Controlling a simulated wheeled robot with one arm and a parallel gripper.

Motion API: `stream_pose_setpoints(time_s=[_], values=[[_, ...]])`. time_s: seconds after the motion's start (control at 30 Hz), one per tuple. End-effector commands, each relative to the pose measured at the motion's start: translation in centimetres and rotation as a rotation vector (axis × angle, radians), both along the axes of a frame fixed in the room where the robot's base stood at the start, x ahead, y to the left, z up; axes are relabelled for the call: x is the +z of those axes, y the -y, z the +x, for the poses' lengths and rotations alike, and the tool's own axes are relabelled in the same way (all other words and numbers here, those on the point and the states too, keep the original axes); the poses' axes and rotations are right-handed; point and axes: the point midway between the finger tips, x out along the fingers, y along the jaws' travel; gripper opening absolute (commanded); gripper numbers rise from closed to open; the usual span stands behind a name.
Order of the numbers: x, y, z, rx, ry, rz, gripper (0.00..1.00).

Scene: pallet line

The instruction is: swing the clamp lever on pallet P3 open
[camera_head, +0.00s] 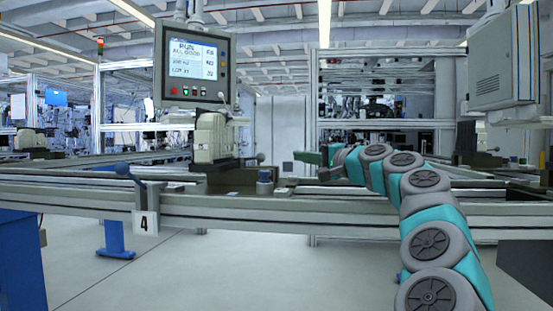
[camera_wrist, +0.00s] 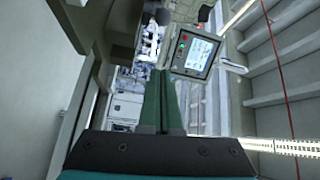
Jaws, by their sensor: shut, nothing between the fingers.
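A lever with a dark ball knob (camera_head: 260,158) stands beside a grey-beige machined part (camera_head: 210,138) on a dark pallet (camera_head: 232,182) on the line. No P3 mark is readable, so I cannot tell for certain which pallet this is. My gripper (camera_head: 298,157) has dark green fingers pointing left, to the right of the knob and apart from it in the picture. The closed fingers (camera_wrist: 160,78) also show in the wrist view, with nothing between them. A dark round knob (camera_wrist: 148,24) shows beyond the fingertips there, and its lever is mostly hidden.
A conveyor rail (camera_head: 330,207) runs across the front. A small cylinder (camera_head: 264,183) sits right of the pallet part. A control screen (camera_head: 194,68) hangs above. The floor in front is clear.

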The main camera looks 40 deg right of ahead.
Motion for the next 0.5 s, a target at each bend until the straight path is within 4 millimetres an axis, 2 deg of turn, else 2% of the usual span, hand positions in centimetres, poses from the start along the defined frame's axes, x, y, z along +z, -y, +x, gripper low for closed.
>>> stream_pose_setpoints(time_s=[0.5], values=[[0.6,-0.1,7.2,-0.006,-0.004,-0.006,0.00]])
